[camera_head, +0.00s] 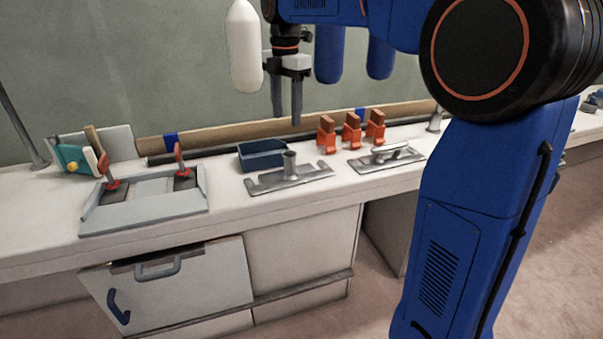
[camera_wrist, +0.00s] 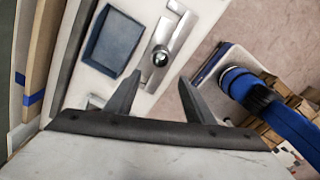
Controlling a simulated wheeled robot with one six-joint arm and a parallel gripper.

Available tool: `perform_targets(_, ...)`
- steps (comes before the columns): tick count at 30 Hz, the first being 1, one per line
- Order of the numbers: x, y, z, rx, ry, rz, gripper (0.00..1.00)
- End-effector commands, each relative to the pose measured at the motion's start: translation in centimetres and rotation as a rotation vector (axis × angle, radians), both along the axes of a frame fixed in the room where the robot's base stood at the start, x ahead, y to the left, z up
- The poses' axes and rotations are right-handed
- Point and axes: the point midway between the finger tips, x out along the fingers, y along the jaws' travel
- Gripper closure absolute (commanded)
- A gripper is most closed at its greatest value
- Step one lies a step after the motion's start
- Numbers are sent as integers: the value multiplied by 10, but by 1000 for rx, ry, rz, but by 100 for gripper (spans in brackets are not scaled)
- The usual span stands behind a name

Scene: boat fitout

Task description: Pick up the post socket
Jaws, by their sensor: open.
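The post socket (camera_head: 289,163) is a grey metal flat base with a short upright tube, lying on the workbench. In the wrist view the post socket (camera_wrist: 160,56) is seen from above, its round tube end beyond and roughly between the fingertips. My gripper (camera_head: 287,112) is open and points down, above the socket and apart from it. In the wrist view my gripper (camera_wrist: 161,83) shows both dark fingers spread with nothing between them. No part of the socket is held.
A dark blue tray (camera_head: 262,154) sits just behind the socket. To its right lie a flat metal cleat (camera_head: 387,157) and several orange clamps (camera_head: 351,132). A grey fixture with red-handled clamps (camera_head: 143,200) stands left. A long wooden pole (camera_head: 235,131) runs along the back.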

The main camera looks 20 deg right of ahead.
Motion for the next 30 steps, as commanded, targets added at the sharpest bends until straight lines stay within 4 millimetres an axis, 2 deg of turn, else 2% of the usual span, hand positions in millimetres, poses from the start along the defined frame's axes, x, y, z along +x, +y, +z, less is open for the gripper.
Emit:
perform_targets(4, 9, 3, -2, -1, 12, 52, 51)
perform_targets(7, 9, 3, -11, -2, 12, 58, 51)
perform_targets(22, 8, 2, -98, -2, 15, 55, 51)
perform_targets(27, 8, 2, -117, -1, 12, 55, 51)
perform_targets(30, 8, 2, -121, -2, 10, 54, 51)
